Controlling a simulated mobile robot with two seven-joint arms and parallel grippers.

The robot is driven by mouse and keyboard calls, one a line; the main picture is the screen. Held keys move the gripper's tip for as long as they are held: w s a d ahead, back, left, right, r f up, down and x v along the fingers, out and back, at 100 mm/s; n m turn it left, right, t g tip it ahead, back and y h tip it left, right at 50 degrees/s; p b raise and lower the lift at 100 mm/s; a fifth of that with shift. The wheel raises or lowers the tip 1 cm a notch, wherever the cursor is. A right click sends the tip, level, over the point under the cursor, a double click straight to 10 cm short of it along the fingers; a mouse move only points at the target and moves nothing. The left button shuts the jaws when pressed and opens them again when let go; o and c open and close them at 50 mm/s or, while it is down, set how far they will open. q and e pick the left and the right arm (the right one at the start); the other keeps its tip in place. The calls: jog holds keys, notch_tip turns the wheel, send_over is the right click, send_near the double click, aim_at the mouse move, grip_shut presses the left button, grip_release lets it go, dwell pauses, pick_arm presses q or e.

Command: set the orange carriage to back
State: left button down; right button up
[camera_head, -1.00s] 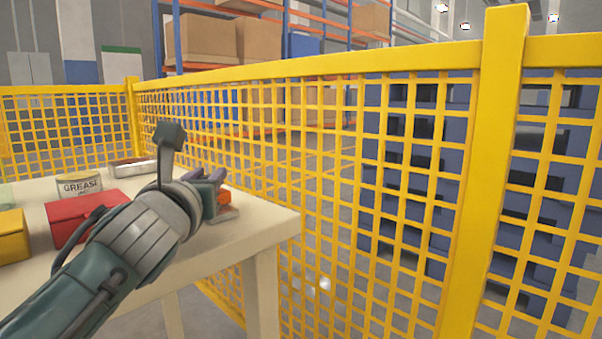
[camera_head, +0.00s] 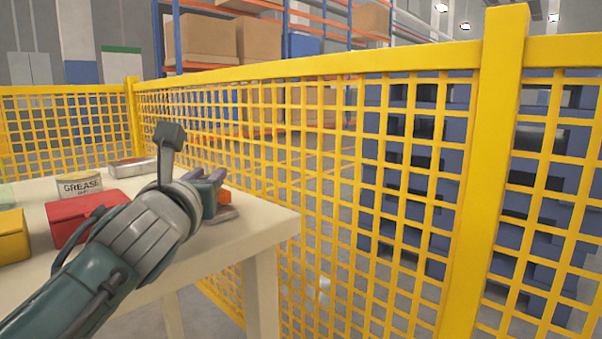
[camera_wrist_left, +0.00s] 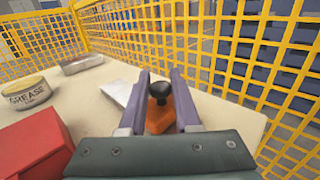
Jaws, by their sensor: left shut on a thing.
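The orange carriage (camera_wrist_left: 158,120) shows in the left wrist view with a black knob (camera_wrist_left: 160,90) on top. A small part of the carriage (camera_head: 224,196) also shows in the head view, beside my gripper. It sits on a flat grey metal base (camera_wrist_left: 118,92) on the table. My left gripper (camera_wrist_left: 158,82) has its two purple fingers on either side of the knob and carriage and is shut on the carriage. In the head view my left gripper (camera_head: 208,177) is low over the table's right end. My right gripper is in neither view.
The cream table (camera_head: 255,222) also holds a red box (camera_head: 85,213), a grease tin (camera_head: 80,186), a yellow box (camera_head: 12,237) and a silver bar (camera_head: 132,167). A yellow mesh fence (camera_head: 330,160) runs close behind the table and along its right.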

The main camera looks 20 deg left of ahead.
pick_arm(q)
jog(key=a, duration=0.1)
jog(key=w+a, duration=0.1)
jog(key=a, duration=0.2)
jog(key=shift+w+a, duration=0.15)
jog(key=shift+w, duration=0.2)
jog(key=c, duration=0.6)
grip_release()
jog(key=shift+s, duration=0.1)
jog(key=shift+s+d+p, duration=0.2)
jog(key=shift+s+p, duration=0.05)
jog(key=shift+p, duration=0.05)
jog(key=p+v, duration=0.2)
jog(key=v, duration=0.7)
jog(key=shift+s+d, duration=0.1)
